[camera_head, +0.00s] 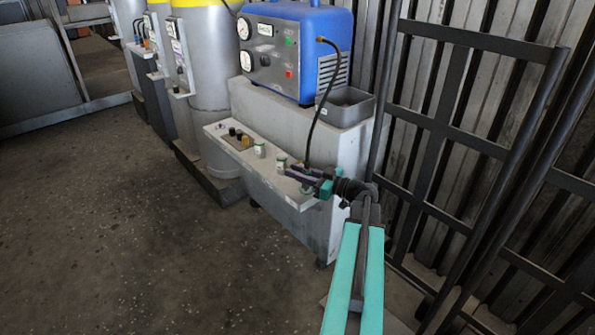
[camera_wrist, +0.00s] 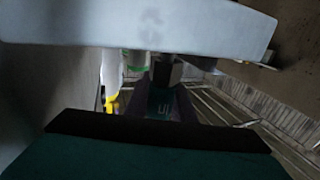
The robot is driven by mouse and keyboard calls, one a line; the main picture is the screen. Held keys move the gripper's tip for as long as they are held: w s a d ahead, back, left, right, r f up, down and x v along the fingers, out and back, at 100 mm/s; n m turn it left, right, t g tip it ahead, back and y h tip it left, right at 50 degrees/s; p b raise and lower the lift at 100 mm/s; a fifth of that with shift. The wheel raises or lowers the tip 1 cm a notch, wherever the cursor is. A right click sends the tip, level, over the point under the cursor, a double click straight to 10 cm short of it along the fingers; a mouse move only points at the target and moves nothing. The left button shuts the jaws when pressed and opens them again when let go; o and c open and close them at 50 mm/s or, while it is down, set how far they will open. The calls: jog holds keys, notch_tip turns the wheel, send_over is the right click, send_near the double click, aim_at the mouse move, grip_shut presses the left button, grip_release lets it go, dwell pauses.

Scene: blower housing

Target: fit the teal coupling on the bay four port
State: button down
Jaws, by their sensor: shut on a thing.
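My gripper (camera_head: 306,176) is at the right end of the pale cabinet's front ledge, with dark purple fingers. It is shut on the teal coupling, which is mostly hidden in the head view. In the wrist view the teal coupling (camera_wrist: 160,104) shows between the fingers, dim and with faint marks. A black hose (camera_head: 318,105) runs from the blue machine down to my gripper. The ledge (camera_head: 222,133) carries green-and-white fittings (camera_head: 260,149). I cannot tell which port is bay four, or whether the coupling touches one.
The blue machine (camera_head: 290,50) with gauges stands on the cabinet, beside a grey open tray (camera_head: 346,106). Tall grey cylinders (camera_head: 208,60) stand at the left. A dark metal rack (camera_head: 440,125) leans at the right. The floor (camera_head: 120,230) at left is clear.

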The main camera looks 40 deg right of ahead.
jog(key=shift+f, duration=0.6)
jog(key=c, duration=1.4)
grip_release()
jog(key=shift+c, duration=0.2)
jog(key=p+v, duration=0.2)
jog(key=v, duration=1.1)
jog(key=shift+s+p, duration=0.3)
jog(key=shift+s, duration=0.1)
jog(key=shift+s, duration=0.1)
